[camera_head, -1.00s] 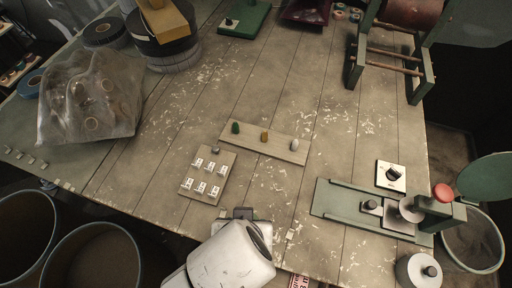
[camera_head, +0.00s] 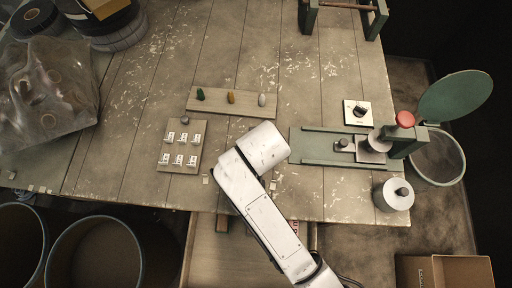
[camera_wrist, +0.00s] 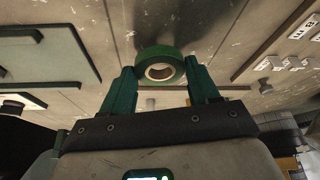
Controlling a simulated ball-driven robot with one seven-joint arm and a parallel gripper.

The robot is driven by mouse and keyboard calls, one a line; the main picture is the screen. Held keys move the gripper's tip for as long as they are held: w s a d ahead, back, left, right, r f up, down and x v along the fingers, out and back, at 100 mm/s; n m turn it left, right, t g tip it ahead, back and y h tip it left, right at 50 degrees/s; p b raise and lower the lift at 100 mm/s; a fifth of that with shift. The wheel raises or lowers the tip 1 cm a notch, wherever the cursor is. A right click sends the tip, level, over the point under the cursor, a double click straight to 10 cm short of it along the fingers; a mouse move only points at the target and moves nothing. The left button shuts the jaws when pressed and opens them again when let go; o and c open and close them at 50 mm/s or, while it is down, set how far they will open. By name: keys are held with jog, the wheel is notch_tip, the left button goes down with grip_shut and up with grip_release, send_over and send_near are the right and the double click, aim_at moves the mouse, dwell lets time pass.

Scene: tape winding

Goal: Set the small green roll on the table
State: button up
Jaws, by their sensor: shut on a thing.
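In the wrist view the small green roll (camera_wrist: 158,52), a ring with a pale core, sits between the two dark green fingers of my gripper (camera_wrist: 162,78). The fingers touch it on both sides and hold it with its hole facing the camera. The worn plank table (camera_head: 230,58) lies beyond it. Whether the roll touches the table I cannot tell. In the head view my white arm reaches over the table's front edge and hides the gripper and the roll.
A board with three small knobs (camera_head: 218,108) and a panel of white switches (camera_head: 181,155) are left of my arm. A green winding device (camera_head: 310,147) stands to the right. A clear bag (camera_head: 45,95) lies far left. The planks behind the knob board are clear.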

jog(key=shift+f, duration=1.45)
jog(key=shift+f, duration=0.1)
jog(key=o, duration=1)
jog(key=shift+o, duration=0.2)
jog(key=v, duration=1.2)
jog(key=shift+p, duration=0.35)
